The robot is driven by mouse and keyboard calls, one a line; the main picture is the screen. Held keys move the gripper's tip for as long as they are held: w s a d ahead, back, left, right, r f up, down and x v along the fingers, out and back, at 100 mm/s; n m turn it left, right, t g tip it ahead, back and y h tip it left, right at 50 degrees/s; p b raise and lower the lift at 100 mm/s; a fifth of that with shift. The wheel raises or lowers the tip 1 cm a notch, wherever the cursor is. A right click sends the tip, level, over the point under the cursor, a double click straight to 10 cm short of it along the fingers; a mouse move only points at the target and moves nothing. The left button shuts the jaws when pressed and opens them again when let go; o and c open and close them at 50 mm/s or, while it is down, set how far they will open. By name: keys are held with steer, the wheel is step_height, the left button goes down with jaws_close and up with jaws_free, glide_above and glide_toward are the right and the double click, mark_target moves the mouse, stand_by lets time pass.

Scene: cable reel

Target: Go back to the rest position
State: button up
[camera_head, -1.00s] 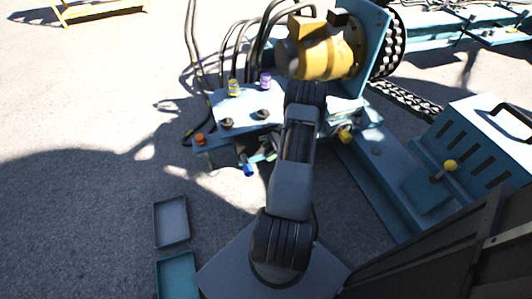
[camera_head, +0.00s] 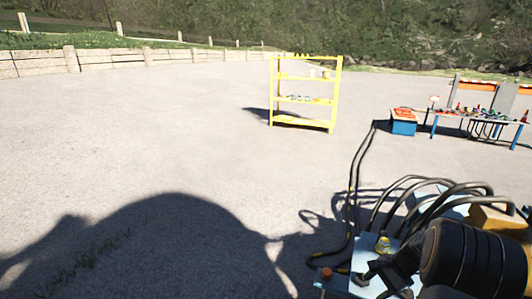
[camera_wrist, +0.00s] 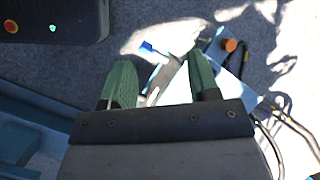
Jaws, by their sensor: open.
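My gripper (camera_wrist: 161,82) is open, with its two green fingers apart in the wrist view. I see nothing held between them. Beyond the fingertips are a blue-tipped fitting (camera_wrist: 147,47) and an orange knob (camera_wrist: 231,45) on the light-blue machine, with ground around them. In the head view, my dark arm fills the lower right corner and covers much of the cable reel machine (camera_head: 372,258). A yellow-banded fitting (camera_head: 383,244) and the orange knob (camera_head: 326,273) show at its left side. My gripper is not visible in the head view.
Black hoses (camera_head: 352,190) loop from the machine onto the ground. A yellow shelf (camera_head: 337,95) stands further back. A workbench (camera_head: 470,117) and a blue box (camera_head: 403,127) are at the right. The paved ground at left and centre is clear.

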steer(key=s+a+r+n+t+h+p, duration=0.1)
steer(key=s+a+r+n+p, duration=0.3)
steer(key=r, duration=0.7)
steer(key=s+a+r+n+t+h+p, duration=0.1)
steer(key=s+a+r+n+p, duration=0.3)
steer(key=a+r, duration=0.4)
steer(key=s+a+r+n+h+p, duration=0.3)
steer(key=a+r+n+p, duration=0.3)
steer(key=r, duration=0.8)
steer(key=shift+s+a+n+t+h+p, duration=0.15)
steer(key=shift+s+n+t+h+p, duration=0.2)
steer(key=shift+s+p, duration=0.55)
